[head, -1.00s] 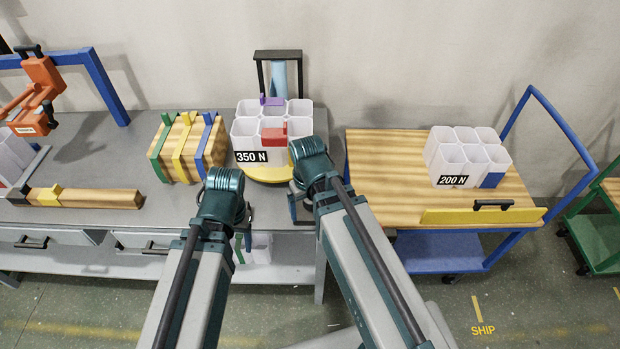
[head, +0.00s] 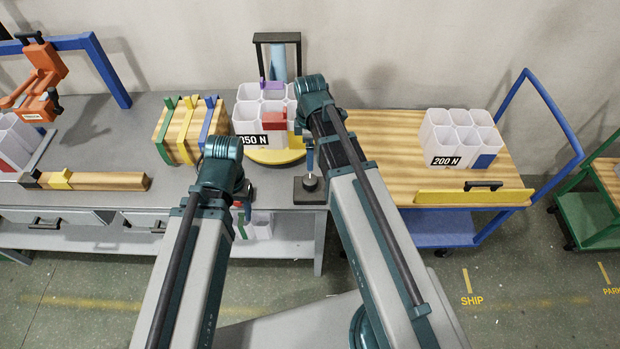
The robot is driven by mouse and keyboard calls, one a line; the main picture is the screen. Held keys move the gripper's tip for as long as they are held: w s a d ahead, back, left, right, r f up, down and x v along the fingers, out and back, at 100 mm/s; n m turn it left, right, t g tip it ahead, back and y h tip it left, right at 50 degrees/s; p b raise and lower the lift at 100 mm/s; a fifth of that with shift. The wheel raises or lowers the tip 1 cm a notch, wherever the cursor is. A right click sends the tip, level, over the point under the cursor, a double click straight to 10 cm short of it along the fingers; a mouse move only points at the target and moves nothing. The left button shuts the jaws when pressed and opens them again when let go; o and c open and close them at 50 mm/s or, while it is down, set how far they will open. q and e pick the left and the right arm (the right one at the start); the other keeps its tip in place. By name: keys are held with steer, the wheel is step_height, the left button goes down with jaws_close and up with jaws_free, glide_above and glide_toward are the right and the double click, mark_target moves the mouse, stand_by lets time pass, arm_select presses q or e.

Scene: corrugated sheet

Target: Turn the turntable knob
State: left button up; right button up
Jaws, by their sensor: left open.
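The round yellow turntable (head: 278,157) sits at the right end of the grey bench and carries a white multi-cell bin (head: 249,116) labelled 350 N. A dark square base with a small round knob (head: 310,183) is at the bench's front right corner. A short blue piece stands just above the knob; I cannot tell whether it belongs to the knob or my gripper. My right wrist is beyond the knob and its gripper is mostly hidden, so contact is unclear. My left gripper (head: 246,190) is open at the bench's front edge, left of the knob.
A strapped wooden crate (head: 183,136) and a wooden bar (head: 108,181) lie on the bench to the left. A black frame (head: 276,38) stands behind the turntable. A blue cart (head: 400,190) at right carries a 200 N bin (head: 438,140).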

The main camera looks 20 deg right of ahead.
mark_target(310, 179)
steer(key=shift+f, duration=0.1)
step_height(310, 179, down, 14)
steer(key=b, duration=1.3)
steer(key=shift+b, duration=0.4)
steer(key=shift+r, duration=0.2)
steer(key=c, duration=1.4)
